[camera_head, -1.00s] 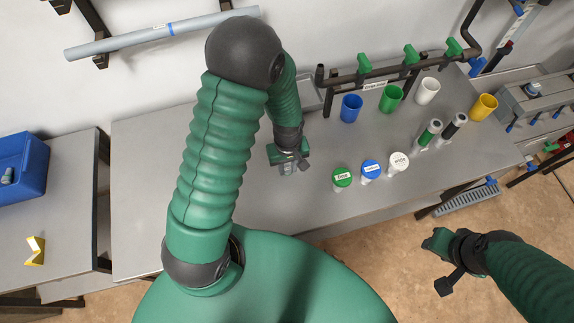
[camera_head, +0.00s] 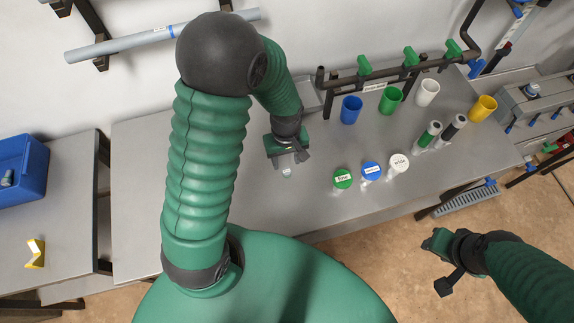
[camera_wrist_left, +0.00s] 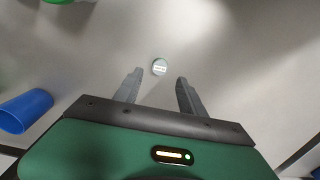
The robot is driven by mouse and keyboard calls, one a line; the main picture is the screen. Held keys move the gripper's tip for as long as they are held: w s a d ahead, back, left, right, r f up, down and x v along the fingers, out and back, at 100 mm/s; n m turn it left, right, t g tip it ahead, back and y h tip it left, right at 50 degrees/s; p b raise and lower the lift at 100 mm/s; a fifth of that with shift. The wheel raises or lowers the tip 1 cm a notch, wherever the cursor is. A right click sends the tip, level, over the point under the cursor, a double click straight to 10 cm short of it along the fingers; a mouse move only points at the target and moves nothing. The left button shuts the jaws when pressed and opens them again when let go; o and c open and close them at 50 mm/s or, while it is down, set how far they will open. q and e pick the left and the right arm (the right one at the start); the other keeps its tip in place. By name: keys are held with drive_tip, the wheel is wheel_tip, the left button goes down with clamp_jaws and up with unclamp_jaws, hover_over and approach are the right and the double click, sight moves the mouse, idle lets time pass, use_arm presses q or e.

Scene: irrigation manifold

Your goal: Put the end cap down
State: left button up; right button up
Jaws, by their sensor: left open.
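The end cap is a small pale grey disc with a label on top. It lies on the grey table (camera_head: 230,215), just past my left gripper's fingertips in the head view (camera_head: 286,173). In the left wrist view the end cap (camera_wrist_left: 159,67) shows near the opening between the two fingers, touching neither in the picture. My left gripper (camera_head: 288,160) is open and empty above the table; its spread fingers also show in the left wrist view (camera_wrist_left: 159,77). My right gripper (camera_head: 432,242) hangs over the floor at the right, its jaws unclear.
Green (camera_head: 342,179), blue (camera_head: 371,171) and white (camera_head: 398,163) lidded pieces stand right of the left gripper. Blue (camera_head: 351,109), green (camera_head: 390,99), white (camera_head: 428,92) and yellow (camera_head: 482,108) cups stand behind. The table's left part is clear.

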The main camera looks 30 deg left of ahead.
sight(285, 169)
use_arm(q)
drive_tip(key=s+d+r+m+t, duration=0.2)
drive_tip(key=s+d+r+m, duration=0.2)
drive_tip(key=r+m, duration=0.5)
drive_tip(key=shift+r+m+t, duration=0.2)
drive_tip(key=shift+m+t, duration=0.1)
drive_tip(key=shift+m, duration=0.1)
drive_tip(key=shift+s+d, duration=0.15)
drive_tip(key=shift+s, duration=0.05)
